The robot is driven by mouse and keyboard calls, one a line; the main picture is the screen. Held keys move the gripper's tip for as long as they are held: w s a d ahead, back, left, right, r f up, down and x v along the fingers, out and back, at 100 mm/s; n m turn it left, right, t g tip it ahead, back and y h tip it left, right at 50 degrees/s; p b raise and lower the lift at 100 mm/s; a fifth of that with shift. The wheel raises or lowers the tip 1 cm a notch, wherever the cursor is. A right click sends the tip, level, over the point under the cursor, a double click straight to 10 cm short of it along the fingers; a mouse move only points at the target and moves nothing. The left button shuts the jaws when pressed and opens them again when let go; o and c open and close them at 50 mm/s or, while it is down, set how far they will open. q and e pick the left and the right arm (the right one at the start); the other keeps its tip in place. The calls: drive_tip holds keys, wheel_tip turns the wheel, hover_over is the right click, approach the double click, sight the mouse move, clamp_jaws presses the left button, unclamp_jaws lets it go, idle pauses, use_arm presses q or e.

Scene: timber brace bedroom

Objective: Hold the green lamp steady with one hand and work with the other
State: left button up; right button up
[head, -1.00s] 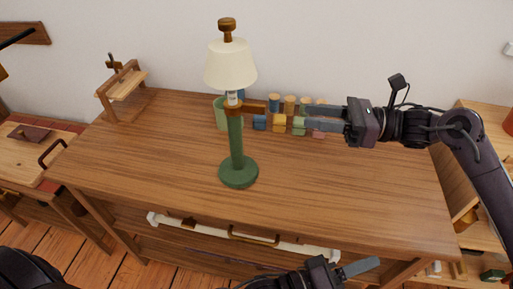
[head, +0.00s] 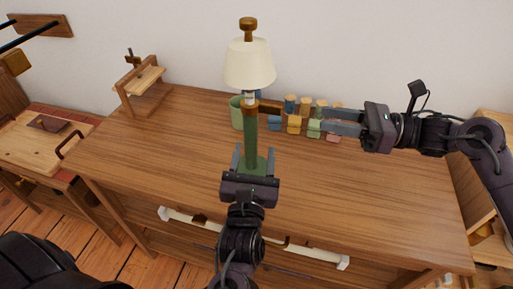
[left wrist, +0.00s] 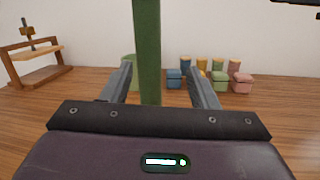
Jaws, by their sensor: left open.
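The green lamp (head: 250,132) stands upright on the wooden desk, with a cream shade (head: 249,65) and a brown knob (head: 248,24) on top. A brown wooden piece (head: 270,109) shows at the right of its neck; I cannot tell if it is attached. My left gripper (head: 254,150) is open, its fingers on either side of the stem low down near the base, which it partly hides. In the left wrist view the stem (left wrist: 147,45) rises between the parted fingers, apart from both. My right gripper (head: 322,119) is open at the lamp's right, with nothing clearly held.
Several coloured blocks and jars (head: 294,124) stand behind the lamp, beside a green cup (head: 237,112). A small wooden stand (head: 144,88) is at the desk's back left. The desk top (head: 375,195) is bare at front right.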

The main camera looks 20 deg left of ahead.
sight(249, 125)
use_arm(q)
drive_tip(key=shift+w+r+n+g+y, duration=0.25)
drive_tip(key=shift+r+n+g+y, duration=0.2)
drive_tip(key=shift+n+y, duration=0.45)
drive_tip(key=shift+r+n+g+y, duration=0.25)
drive_tip(key=shift+n+g+y, duration=0.1)
drive_tip(key=shift+n+y, duration=0.2)
drive_tip(key=shift+s+d+r+n+g+y, duration=0.1)
drive_tip(key=shift+r+n+g+y, duration=0.1)
drive_tip(key=shift+n+g+y, duration=0.4)
drive_tip(key=shift+d+r+n+g+y, duration=0.1)
drive_tip(key=shift+r+n+g+y, duration=0.1)
drive_tip(key=shift+n+g+y, duration=0.35)
drive_tip(key=x, duration=0.7)
drive_tip(key=shift+w+a+f, duration=0.1)
drive_tip(key=shift+w+a, duration=0.05)
drive_tip(key=shift+w, duration=0.1)
